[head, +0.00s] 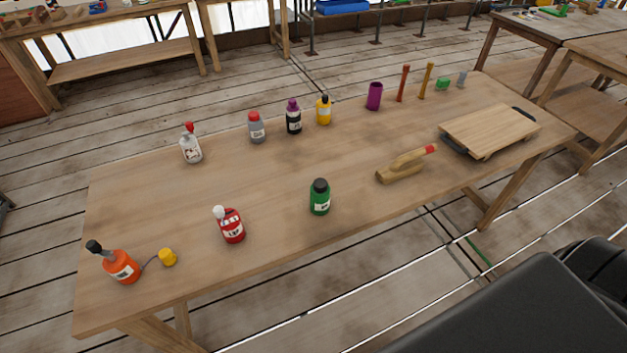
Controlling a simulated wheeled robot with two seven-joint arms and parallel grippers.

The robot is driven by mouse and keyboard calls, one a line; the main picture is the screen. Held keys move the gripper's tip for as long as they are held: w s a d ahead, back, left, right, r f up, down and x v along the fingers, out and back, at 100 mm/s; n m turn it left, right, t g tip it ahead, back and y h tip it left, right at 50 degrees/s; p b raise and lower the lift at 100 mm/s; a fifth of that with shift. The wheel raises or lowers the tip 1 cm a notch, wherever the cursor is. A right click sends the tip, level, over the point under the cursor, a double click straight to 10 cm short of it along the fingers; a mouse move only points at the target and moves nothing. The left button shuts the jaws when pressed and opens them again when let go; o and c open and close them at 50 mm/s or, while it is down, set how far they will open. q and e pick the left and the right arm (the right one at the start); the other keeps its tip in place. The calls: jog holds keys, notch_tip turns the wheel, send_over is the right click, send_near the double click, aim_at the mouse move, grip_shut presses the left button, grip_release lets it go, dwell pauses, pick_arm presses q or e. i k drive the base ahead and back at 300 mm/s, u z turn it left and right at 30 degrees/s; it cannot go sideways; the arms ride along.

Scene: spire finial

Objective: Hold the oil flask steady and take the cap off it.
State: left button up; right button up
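Several capped bottles stand on the long wooden table, and their labels are too small to tell which is the oil flask. At the front are an orange bottle (122,267) with a dark nozzle, a red bottle (231,227) with a white top, and a green bottle (320,201) with a black cap. Behind are a white bottle (191,149) with a red top, a grey bottle (257,131) with a red cap, a dark bottle (293,120) with a purple cap, and a yellow bottle (324,112) with a black cap. Neither gripper shows.
A yellow cap (168,257) lies beside the orange bottle, joined by a dark cord. A wooden tool (402,168) and a board with dark handles (490,130) are at right. A purple cup (374,96) and two upright sticks stand at back. The table's middle is clear.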

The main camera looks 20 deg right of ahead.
aim_at(319, 202)
jog(key=u, duration=2.8)
jog(key=k, duration=2.4)
jog(key=z, duration=1.6)
